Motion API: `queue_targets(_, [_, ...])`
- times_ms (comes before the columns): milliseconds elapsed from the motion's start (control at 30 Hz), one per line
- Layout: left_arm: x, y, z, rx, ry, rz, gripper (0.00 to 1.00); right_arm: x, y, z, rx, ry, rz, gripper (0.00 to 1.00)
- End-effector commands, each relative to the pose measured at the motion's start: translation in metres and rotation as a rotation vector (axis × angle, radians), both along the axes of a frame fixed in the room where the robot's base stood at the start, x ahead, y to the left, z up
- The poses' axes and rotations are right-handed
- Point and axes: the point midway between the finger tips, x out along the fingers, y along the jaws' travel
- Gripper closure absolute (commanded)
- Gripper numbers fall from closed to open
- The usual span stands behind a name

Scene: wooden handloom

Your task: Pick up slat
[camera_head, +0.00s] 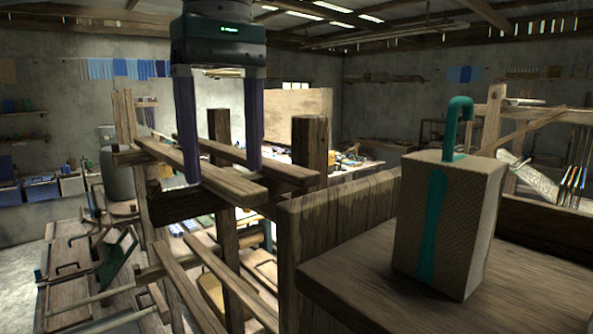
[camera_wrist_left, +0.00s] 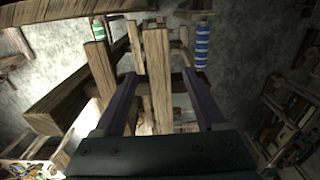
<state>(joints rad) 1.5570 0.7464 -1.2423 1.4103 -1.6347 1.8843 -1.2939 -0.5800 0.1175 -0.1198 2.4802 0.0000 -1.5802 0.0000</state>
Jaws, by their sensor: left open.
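A wooden slat (camera_head: 222,180) lies along the top of the loom frame in the head view, slanting down to the right. My left gripper (camera_head: 223,174) hangs over it from above with its two long purple fingers apart. One fingertip overlaps the slat's near side, and the other is by its far side near the right end. In the left wrist view the slat (camera_wrist_left: 157,85) runs between the open fingers (camera_wrist_left: 160,77), with gaps on both sides. Whether a finger touches it cannot be told. My right gripper is not in view.
A woven box with a teal stripe and hook (camera_head: 450,225) stands on a wooden surface (camera_head: 375,275) at right. Loom posts (camera_head: 309,145) and crossbars (camera_head: 195,280) crowd around the slat. In the wrist view, a blue-striped spool (camera_wrist_left: 203,45) shows beyond the right finger.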

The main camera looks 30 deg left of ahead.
Motion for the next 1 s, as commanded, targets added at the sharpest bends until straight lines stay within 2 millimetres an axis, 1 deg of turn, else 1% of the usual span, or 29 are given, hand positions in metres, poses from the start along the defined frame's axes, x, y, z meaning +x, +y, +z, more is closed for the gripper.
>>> queue_targets(33, [-0.0002, -0.0001, -0.0138, 0.000, 0.000, 0.000, 0.28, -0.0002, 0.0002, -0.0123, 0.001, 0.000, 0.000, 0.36])
queue_targets(67, [-0.0002, -0.0002, -0.0156, 0.000, 0.000, 0.000, 0.28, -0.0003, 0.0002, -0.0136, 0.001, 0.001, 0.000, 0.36])
queue_targets(300, [-0.0001, -0.0004, -0.0134, 0.000, 0.000, 0.000, 0.28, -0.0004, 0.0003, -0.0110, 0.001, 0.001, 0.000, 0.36])
queue_targets(900, [-0.0001, -0.0006, -0.0134, -0.001, 0.000, -0.001, 0.95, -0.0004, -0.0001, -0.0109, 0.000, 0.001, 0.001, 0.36])
queue_targets(933, [-0.0001, -0.0006, -0.0134, -0.001, 0.000, 0.000, 0.98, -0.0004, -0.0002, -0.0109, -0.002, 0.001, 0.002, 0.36])
queue_targets(1000, [-0.0002, -0.0007, -0.0135, -0.001, 0.000, 0.000, 1.00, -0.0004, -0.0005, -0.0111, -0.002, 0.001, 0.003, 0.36])
